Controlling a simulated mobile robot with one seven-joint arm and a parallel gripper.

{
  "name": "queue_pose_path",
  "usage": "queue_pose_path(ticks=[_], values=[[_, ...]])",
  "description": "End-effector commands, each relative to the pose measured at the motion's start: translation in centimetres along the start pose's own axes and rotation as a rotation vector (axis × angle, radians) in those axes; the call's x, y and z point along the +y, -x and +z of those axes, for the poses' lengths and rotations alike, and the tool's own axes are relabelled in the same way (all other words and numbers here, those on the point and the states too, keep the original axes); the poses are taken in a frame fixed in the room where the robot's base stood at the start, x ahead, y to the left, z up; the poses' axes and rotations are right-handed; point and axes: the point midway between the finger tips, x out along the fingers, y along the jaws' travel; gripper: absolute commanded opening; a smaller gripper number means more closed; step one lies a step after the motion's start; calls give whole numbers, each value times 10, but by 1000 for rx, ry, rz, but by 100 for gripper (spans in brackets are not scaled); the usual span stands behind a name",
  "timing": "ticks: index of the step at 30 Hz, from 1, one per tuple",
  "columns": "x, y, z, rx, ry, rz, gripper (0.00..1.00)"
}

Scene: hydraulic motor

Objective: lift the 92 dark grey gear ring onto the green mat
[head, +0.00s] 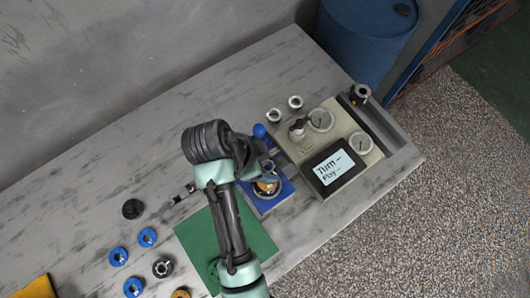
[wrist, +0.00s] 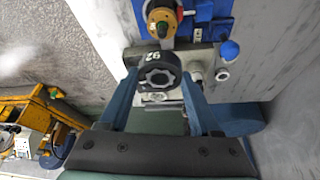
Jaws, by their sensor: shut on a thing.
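The dark grey gear ring (wrist: 160,73), marked 92, shows in the wrist view with its toothed hole facing the camera. My gripper (wrist: 159,80) is shut on it, with a blue-grey finger on either side. The ring is in front of a grey metal fixture (wrist: 205,54) on the blue station; I cannot tell whether they touch. In the head view my arm hides the ring and most of the gripper. The green mat (head: 194,236) lies on the table in the head view, partly covered by my arm. The blue station (head: 281,196) is just beyond it.
A blue ball knob (wrist: 229,50) and a brass-coloured part (wrist: 161,18) are close to the gripper. A beige panel with a screen (head: 327,172) stands to the right. A black ring (head: 132,208) and several blue rings (head: 147,237) lie left of the mat.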

Motion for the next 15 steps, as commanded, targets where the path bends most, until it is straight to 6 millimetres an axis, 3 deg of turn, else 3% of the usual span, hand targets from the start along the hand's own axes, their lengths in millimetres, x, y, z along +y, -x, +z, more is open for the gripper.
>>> queue_pose_path(ticks=[15], values=[[0,15,-6,1,-1,-1,0]])
